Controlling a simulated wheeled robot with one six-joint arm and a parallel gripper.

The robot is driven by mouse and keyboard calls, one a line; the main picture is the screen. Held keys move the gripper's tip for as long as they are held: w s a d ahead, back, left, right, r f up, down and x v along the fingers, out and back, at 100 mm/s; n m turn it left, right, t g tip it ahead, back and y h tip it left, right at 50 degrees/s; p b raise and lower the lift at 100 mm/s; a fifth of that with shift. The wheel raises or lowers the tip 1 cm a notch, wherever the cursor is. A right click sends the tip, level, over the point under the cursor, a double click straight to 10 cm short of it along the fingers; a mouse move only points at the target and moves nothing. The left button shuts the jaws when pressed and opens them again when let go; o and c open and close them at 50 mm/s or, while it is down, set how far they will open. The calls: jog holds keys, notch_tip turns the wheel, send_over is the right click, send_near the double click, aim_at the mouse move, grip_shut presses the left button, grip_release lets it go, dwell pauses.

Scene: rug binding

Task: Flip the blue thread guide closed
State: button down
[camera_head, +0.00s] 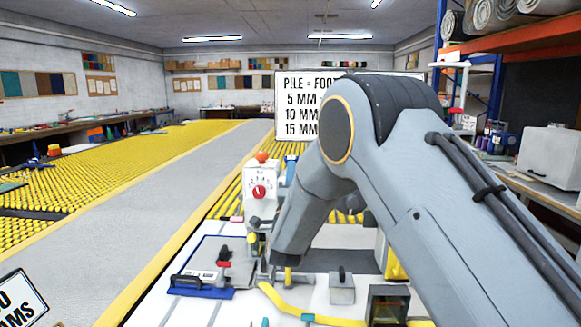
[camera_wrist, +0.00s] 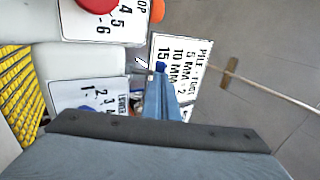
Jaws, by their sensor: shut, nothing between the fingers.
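My gripper (camera_wrist: 162,92) points away from the wrist camera, its narrow fingers together and nothing seen between them. A small blue piece (camera_wrist: 161,66) shows right at the fingertips; it may be the blue thread guide, but its shape and whether it is touched cannot be told. In the head view a small blue part (camera_head: 290,168) shows beside the white machine head (camera_head: 260,197), next to my arm. My arm reaches down in front of the machine, and the fingertips there are hard to make out. Whether the guide is open or closed is not clear.
The machine has a red dial (camera_head: 259,192) and an orange-red knob (camera_head: 262,157). A blue-edged tray (camera_head: 203,292), a grey block (camera_head: 341,290) and a yellow strip (camera_head: 287,305) lie on the white worktop. A sign (camera_head: 299,105) stands behind.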

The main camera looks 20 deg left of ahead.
jog(key=shift+w, duration=0.15)
jog(key=shift+a+r+g, duration=0.1)
jog(key=shift+r+g, duration=0.2)
